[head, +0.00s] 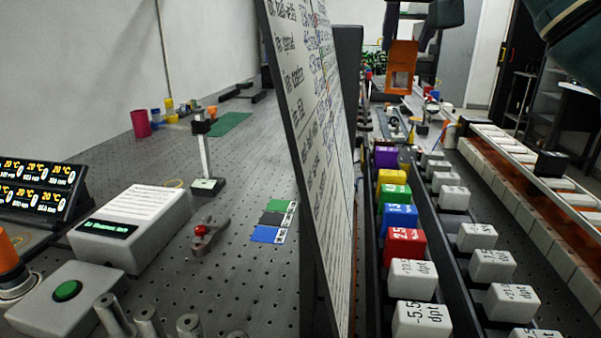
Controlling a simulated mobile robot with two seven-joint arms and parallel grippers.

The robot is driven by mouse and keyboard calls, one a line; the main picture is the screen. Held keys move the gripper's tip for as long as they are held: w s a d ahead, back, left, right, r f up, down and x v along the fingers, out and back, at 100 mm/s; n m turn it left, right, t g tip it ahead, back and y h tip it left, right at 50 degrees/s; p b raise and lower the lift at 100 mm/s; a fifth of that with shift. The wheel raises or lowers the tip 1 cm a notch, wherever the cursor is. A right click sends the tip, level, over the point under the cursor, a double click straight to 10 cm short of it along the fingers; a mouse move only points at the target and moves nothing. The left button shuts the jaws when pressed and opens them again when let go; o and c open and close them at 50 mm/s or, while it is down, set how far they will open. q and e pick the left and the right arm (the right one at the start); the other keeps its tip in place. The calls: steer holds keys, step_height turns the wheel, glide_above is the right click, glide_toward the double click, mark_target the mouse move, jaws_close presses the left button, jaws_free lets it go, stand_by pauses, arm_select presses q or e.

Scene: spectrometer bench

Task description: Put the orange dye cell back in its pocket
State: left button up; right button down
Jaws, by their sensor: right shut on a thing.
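The orange dye cell (401,54) hangs upright at the top of the head view, with a window in its lower part. My right gripper (409,30) is shut on its upper end and holds it up in the air. Below and nearer stands a row of coloured blocks: purple (385,158), yellow (391,177), green (394,197), blue (399,218) and red (404,247). I cannot make out an empty pocket for the cell. My left gripper is not in view.
A tall board with handwriting (305,130) stands just left of the row. White labelled blocks (412,280) fill the near end and a second row (491,264) to the right. A roller conveyor (520,150) runs further right. A perforated bench (200,270) lies left.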

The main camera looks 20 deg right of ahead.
step_height(320, 180, down, 14)
steer(key=shift+s+r+b, duration=0.1)
steer(key=shift+r+b, duration=0.15)
steer(key=shift+b, duration=0.3)
steer(key=shift+f+b, duration=0.35)
steer(key=shift+f, duration=2.2)
steer(key=shift+f, duration=0.1)
steer(key=shift+c, duration=1.8)
jaws_free()
steer(key=shift+r, duration=0.2)
steer(key=p+v, duration=0.2)
steer(key=v, duration=1)
steer(key=shift+f, duration=0.1)
